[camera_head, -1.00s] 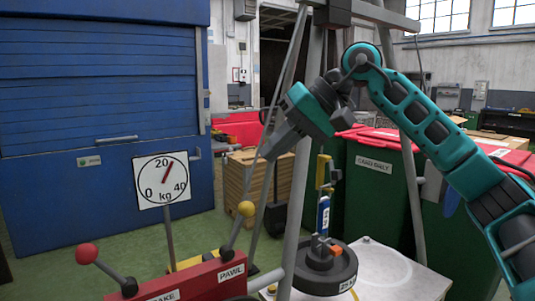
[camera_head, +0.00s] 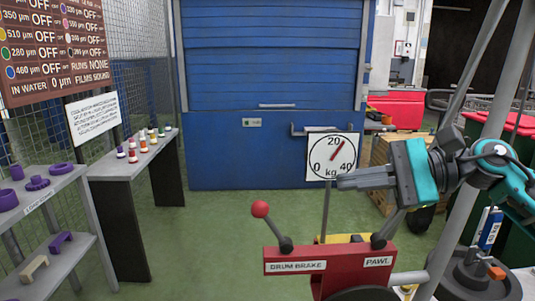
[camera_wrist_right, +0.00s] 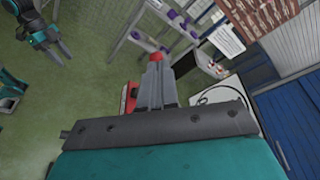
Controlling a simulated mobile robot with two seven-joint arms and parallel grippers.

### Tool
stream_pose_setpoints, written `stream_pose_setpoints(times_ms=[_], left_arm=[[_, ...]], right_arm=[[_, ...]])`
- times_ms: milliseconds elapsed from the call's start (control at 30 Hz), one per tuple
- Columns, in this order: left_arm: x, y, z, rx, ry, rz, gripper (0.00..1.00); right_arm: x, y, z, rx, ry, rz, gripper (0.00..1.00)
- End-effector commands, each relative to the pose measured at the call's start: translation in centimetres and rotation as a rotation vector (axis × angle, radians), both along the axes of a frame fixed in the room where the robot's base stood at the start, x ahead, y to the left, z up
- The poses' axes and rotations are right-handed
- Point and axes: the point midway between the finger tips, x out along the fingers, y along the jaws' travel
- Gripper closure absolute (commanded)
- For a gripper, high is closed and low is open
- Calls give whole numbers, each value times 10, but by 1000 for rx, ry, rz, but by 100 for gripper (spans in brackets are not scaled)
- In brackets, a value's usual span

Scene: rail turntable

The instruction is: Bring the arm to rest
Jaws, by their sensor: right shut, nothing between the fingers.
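My right gripper (camera_head: 345,182) comes in from the right in the head view. Its teal wrist is bent and its fingers point left, in front of the lower part of the weight dial. The fingers are shut with nothing between them. In the right wrist view the same closed fingers (camera_wrist_right: 156,85) point up the picture, and a red ball knob shows behind their tips. My left gripper (camera_wrist_right: 62,52) hangs over the green floor at the top left of the right wrist view, with its fingers apart and empty. It is not in the head view.
A red drum brake stand (camera_head: 335,258) with a red-knobbed lever (camera_head: 271,225) and a pawl lever stands below my right gripper. The dial (camera_head: 331,157) is close behind it. Grey tripod legs (camera_head: 455,225) stand at the right. Shelves (camera_head: 104,171) line the left, with open green floor between.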

Motion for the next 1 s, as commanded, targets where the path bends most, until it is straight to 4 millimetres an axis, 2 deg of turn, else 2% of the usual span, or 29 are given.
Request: stream_pose_setpoints(times_ms=[33,167,367,467,567,667,733,767,800,900,1000], left_arm=[[-1,2,6,3,0,2,57],[-4,6,9,9,3,9,57],[-9,11,14,22,13,15,57],[-8,12,20,24,6,16,57],[-9,14,23,29,8,17,57],[-10,15,26,33,9,19,57],[-10,17,30,34,4,21,57],[-10,17,32,35,2,22,57],[-10,18,34,35,0,23,57],[-11,20,36,40,4,28,57],[-13,23,36,42,10,33,57]], right_arm=[[-3,14,-5,123,146,-12,100],[-3,34,-16,433,533,-64,100],[4,36,-49,914,1178,-152,100],[6,26,-78,1163,1507,-200,100],[3,13,-117,1429,1829,-247,100],[-9,-2,-165,1719,2133,-295,100],[-25,-12,-202,1943,2330,-326,100],[-34,-16,-219,-2001,-2355,332,100],[-48,-21,-241,-1928,-2203,313,100],[-88,-31,-289,-1769,-1853,267,100],[-127,-36,-326,-1650,-1572,227,100]])
